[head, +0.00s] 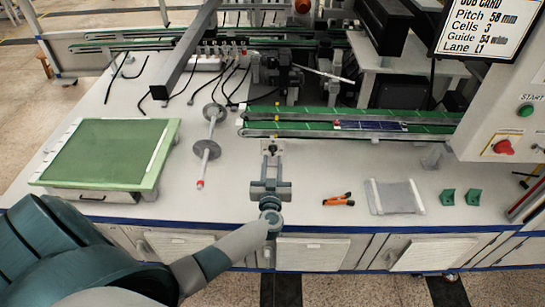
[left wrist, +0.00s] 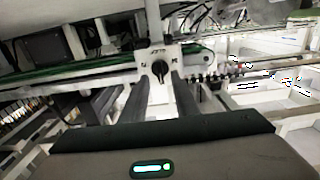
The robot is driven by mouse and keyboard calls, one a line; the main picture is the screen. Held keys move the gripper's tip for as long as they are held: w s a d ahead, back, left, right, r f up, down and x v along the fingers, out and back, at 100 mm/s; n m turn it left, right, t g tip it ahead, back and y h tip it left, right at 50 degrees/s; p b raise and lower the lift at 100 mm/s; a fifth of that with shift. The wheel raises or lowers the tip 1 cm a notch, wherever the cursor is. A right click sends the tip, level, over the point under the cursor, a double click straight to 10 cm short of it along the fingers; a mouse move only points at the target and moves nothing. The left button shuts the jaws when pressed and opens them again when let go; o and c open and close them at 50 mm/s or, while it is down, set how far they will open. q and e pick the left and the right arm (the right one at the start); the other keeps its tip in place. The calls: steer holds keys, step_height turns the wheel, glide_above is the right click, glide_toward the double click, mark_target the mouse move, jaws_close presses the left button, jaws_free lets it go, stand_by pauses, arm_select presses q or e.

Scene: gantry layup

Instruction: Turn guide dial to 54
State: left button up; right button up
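The guide dial (left wrist: 160,69) is a black pointer knob on a white plate with small dark marks, too small to read. It is upright, roughly centred ahead of my left gripper in the left wrist view. In the head view the dial plate (head: 270,146) sits at the front end of the green conveyor. My left gripper (head: 271,158) points at it from the near side. In the left wrist view its two fingers (left wrist: 160,88) are apart, with the knob showing between their tips. Whether they touch it, I cannot tell. My right gripper is not in view.
Green conveyor rails (head: 350,117) run behind the dial. Orange-handled pliers (head: 339,200) and a clear tray (head: 396,197) lie right.

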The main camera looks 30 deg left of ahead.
mark_target(273, 152)
arm_select(q)
steer(key=shift+x, duration=1.6)
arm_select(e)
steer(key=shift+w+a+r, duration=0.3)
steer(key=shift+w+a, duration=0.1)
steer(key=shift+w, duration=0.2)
arm_select(q)
steer(key=shift+c, duration=0.3)
jaws_close()
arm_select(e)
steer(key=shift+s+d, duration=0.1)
